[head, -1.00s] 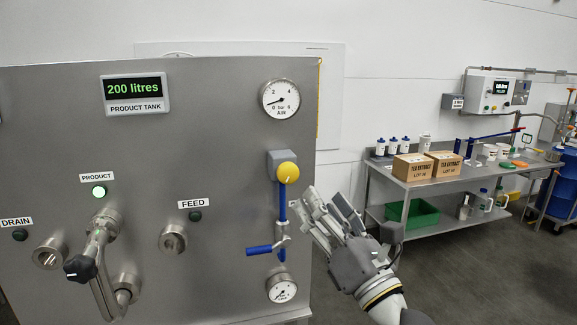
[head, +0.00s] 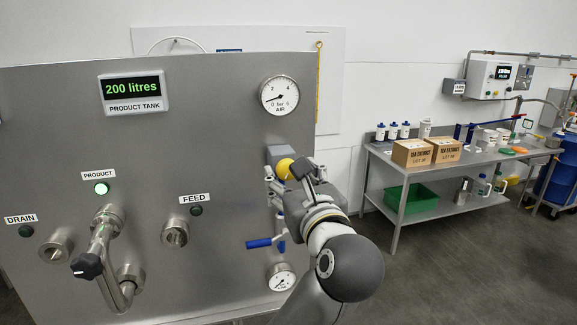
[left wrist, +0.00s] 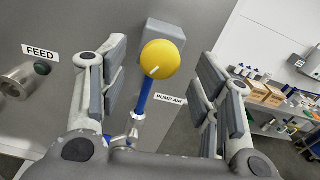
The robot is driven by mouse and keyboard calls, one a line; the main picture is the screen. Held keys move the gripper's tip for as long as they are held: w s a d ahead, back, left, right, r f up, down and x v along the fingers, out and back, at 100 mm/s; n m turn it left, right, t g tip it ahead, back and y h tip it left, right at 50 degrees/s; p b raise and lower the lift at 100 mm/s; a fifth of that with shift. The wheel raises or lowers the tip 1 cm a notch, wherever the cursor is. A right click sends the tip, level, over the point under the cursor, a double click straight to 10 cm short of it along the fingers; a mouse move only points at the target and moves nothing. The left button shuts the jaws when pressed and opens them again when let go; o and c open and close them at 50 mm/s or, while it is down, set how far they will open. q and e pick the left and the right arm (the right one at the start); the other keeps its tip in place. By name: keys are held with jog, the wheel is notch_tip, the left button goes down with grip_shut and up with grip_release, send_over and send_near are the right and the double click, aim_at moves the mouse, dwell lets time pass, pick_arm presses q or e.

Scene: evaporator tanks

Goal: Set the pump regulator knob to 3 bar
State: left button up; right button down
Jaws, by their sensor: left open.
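The yellow pump regulator knob (head: 284,168) is on a grey block on the steel panel, below the round AIR gauge (head: 279,96). The gauge needle points left and slightly down, at the low end of the scale. My left gripper (head: 286,181) is open in front of the knob and partly hides it in the head view. In the left wrist view the knob (left wrist: 162,58) appears between the open fingers, with a gap on each side; its white mark points down-left. A PUMP AIR label (left wrist: 171,99) is beside the blue pipe. My right gripper is not in view.
A blue-handled valve (head: 262,243) and a lower gauge (head: 281,278) are below the knob. A black-knobbed product pipe (head: 88,266) sticks out at left. A steel bench (head: 390,165) with boxes stands to the right, with open floor before it.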

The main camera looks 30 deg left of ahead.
aim_at(288, 171)
pick_arm(q)
jog(key=shift+x, duration=1.1)
jog(key=shift+w+a, duration=0.3)
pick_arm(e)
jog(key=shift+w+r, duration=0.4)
pick_arm(q)
jog(key=c, duration=1)
jog(key=shift+p, duration=0.35)
jog(key=shift+c, duration=0.2)
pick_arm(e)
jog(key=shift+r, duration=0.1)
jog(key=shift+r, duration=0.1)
